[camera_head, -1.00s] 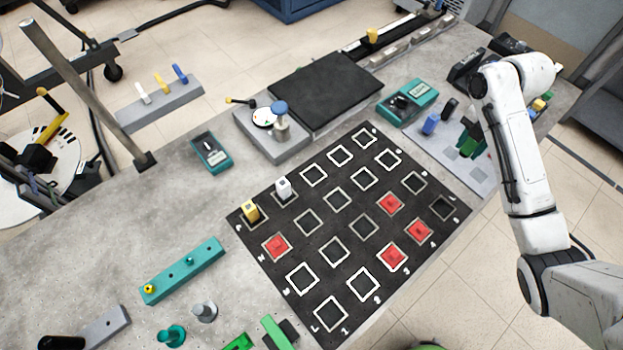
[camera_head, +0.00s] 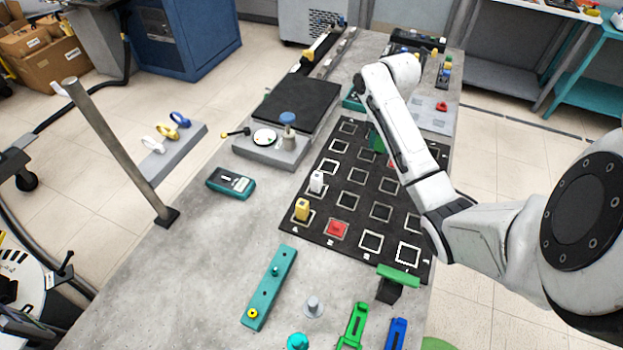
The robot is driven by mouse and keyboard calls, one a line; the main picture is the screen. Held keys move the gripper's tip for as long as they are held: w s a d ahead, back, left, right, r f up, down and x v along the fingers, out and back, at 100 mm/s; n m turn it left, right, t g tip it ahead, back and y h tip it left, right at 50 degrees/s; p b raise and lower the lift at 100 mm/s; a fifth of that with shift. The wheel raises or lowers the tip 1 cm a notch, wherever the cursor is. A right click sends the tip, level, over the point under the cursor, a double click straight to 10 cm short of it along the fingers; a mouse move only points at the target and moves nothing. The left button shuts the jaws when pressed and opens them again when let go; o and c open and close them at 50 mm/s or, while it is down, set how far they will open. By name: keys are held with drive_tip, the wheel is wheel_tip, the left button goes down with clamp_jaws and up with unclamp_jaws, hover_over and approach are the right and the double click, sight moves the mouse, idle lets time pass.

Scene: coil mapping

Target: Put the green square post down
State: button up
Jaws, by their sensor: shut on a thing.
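The green square post (camera_head: 377,142) shows beside my forearm, above the far part of the black grid mat (camera_head: 293,245). My gripper (camera_head: 375,132) is shut on it. The wrist and forearm hide most of the fingers and part of the mat. I cannot tell whether the post touches the mat. The mat has white-outlined squares. A yellow post (camera_head: 302,208) and a white post (camera_head: 317,182) stand at its left edge.
A grey device with a blue knob (camera_head: 288,118) and a black plate (camera_head: 298,100) lie left of the mat. A teal meter (camera_head: 231,183) and a teal bar (camera_head: 268,287) are nearer. A green-topped black piece (camera_head: 398,276) stands by the front edge.

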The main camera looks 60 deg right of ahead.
drive_tip(key=b, duration=0.7)
approach(328, 168)
drive_tip(key=s+r, duration=0.2)
drive_tip(key=s, duration=0.2)
drive_tip(key=w+f, duration=0.2)
drive_tip(key=f, duration=0.1)
drive_tip(key=shift+w+f+p, duration=0.25)
drive_tip(key=shift+w+p, duration=0.05)
drive_tip(key=shift+w, duration=0.1)
drive_tip(key=shift+w+f, duration=0.35)
drive_tip(key=shift+f, duration=0.15)
drive_tip(key=shift+w+f+p, duration=0.2)
drive_tip(key=shift+f+p, duration=0.2)
drive_tip(key=shift+f, duration=1.35)
drive_tip(key=shift+f, duration=0.15)
drive_tip(key=o, duration=1.1)
wheel_tip(328, 168, up, 12)
drive_tip(key=shift+r+b, duration=0.2)
drive_tip(key=shift+b, duration=0.15)
